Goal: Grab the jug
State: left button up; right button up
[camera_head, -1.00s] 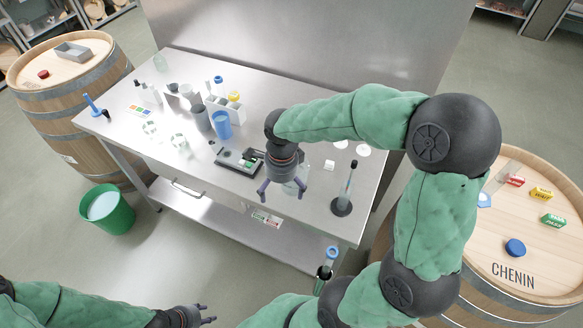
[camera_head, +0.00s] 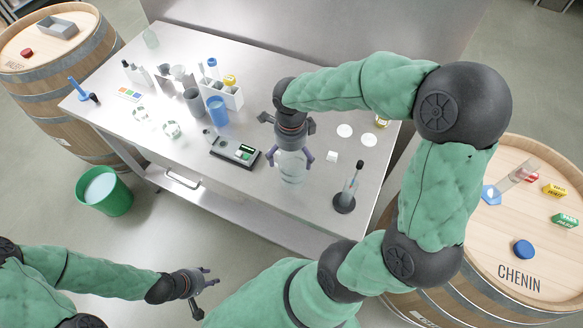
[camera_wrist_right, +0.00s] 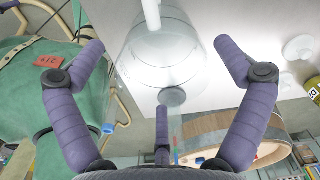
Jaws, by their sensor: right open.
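A clear glass vessel, seemingly the jug (camera_head: 292,172), stands near the front edge of the steel table, below my right gripper (camera_head: 288,156). My right gripper points down, fingers spread to either side of the vessel's upper part. In the right wrist view the clear vessel (camera_wrist_right: 165,68) lies between the open fingers of the gripper (camera_wrist_right: 158,48); I see no finger clearly closed on it. A blue cup-like container (camera_head: 217,112) stands further left on the table. My left gripper (camera_head: 205,290) is open and empty, low in front of the table.
The steel table (camera_head: 262,190) also holds a black scale (camera_head: 235,151), a dark stand (camera_head: 344,200) with a thin upright piece, and a white caddy (camera_head: 232,96). A green bucket (camera_head: 104,192) is on the floor. Barrels flank the table; the right one (camera_head: 545,240) carries small boxes.

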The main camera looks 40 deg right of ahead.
jog(key=b, duration=0.1)
send_over(291, 165)
jog(key=s+a, duration=0.2)
jog(key=s, duration=0.1)
notch_tip(291, 165, down, 5)
jog(key=shift+a+f, duration=0.1)
jog(key=c, duration=1.1)
